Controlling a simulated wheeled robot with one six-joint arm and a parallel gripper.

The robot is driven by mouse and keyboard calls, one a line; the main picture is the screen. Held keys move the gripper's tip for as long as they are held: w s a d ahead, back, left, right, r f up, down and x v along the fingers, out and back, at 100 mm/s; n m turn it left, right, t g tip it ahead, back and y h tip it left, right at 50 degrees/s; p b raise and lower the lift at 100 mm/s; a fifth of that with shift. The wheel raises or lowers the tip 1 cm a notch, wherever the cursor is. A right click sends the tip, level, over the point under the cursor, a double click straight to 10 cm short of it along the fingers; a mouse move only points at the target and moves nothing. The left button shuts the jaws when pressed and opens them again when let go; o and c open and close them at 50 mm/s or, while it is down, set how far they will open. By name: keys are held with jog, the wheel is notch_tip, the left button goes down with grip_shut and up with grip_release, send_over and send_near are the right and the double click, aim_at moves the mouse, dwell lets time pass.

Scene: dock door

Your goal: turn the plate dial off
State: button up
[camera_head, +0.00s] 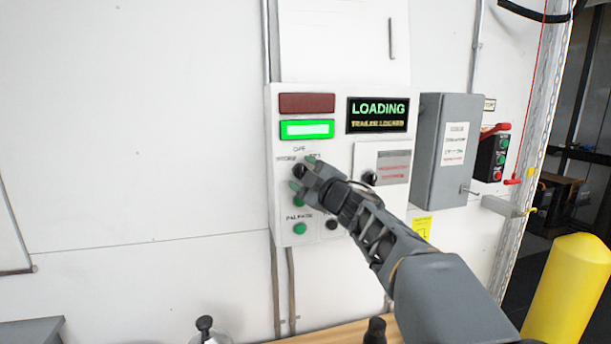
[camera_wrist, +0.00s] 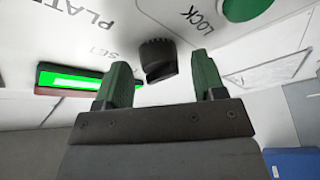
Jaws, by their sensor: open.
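The plate dial is a black ridged knob on the white control panel (camera_head: 340,108). In the head view the dial (camera_head: 298,171) is mostly covered by my gripper (camera_head: 302,173), with "OFF" printed above it. In the wrist view the dial (camera_wrist: 158,60) lies between the two green fingers of my gripper (camera_wrist: 161,64), near their tips. The fingers are apart, one on each side, and I see a gap beside the knob. Which mark the dial points to cannot be told. "PLATE" and "SET" lettering shows close to it.
A lit green lamp (camera_head: 307,129) and a "LOADING" display (camera_head: 378,114) are above. A grey box (camera_head: 446,150) and yellow bollard (camera_head: 570,290) stand right.

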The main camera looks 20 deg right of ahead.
jog(key=b+v, duration=0.2)
jog(key=v, duration=1.1)
jog(key=shift+s+b, duration=0.4)
jog(key=shift+d, duration=0.15)
